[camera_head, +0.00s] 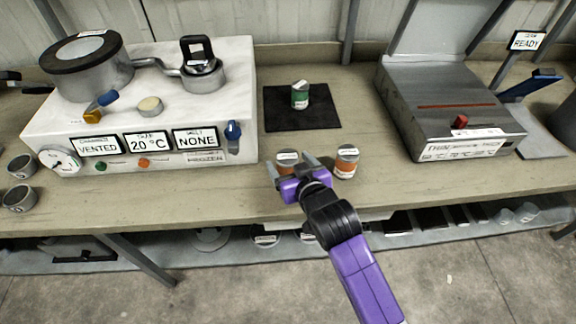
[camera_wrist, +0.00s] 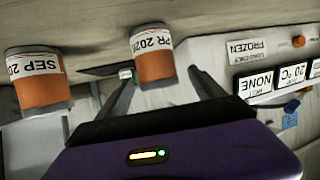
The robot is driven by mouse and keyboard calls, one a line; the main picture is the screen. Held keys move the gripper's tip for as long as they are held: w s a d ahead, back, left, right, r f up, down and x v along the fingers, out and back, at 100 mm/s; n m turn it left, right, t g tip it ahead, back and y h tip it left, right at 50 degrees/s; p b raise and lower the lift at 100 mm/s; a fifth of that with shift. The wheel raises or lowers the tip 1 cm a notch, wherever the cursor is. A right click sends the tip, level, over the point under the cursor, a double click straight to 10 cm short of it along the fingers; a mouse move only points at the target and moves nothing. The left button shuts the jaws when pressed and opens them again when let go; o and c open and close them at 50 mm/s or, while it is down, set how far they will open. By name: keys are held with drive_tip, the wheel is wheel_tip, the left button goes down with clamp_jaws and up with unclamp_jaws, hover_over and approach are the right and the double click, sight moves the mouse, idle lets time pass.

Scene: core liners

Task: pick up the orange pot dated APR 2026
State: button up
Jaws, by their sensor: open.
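The orange pot whose label reads "PR 2026" in the wrist view (camera_wrist: 154,66) stands on the bench. It also shows in the head view (camera_head: 287,155), partly hidden by my gripper (camera_head: 291,166). My gripper is open, with its fingers pointing at this pot. The pot appears between the fingertips in the wrist view; I cannot tell whether they touch it. A second orange pot, labelled "SEP" (camera_wrist: 40,84), stands outside the fingers. It is to the right of my gripper in the head view (camera_head: 346,163).
A green pot (camera_head: 299,96) stands on a black mat (camera_head: 272,120) behind. The white apparatus (camera_head: 240,70) is left, with displays reading VENTED, 20 °C and NONE. A grey lidded device (camera_head: 440,85) is right. The bench's front edge (camera_head: 225,212) runs beneath my gripper.

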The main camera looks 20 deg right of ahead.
sight(284, 155)
drive_tip(key=shift+p+x, duration=0.4)
drive_tip(key=shift+x, duration=2.2)
drive_tip(key=c, duration=1.6)
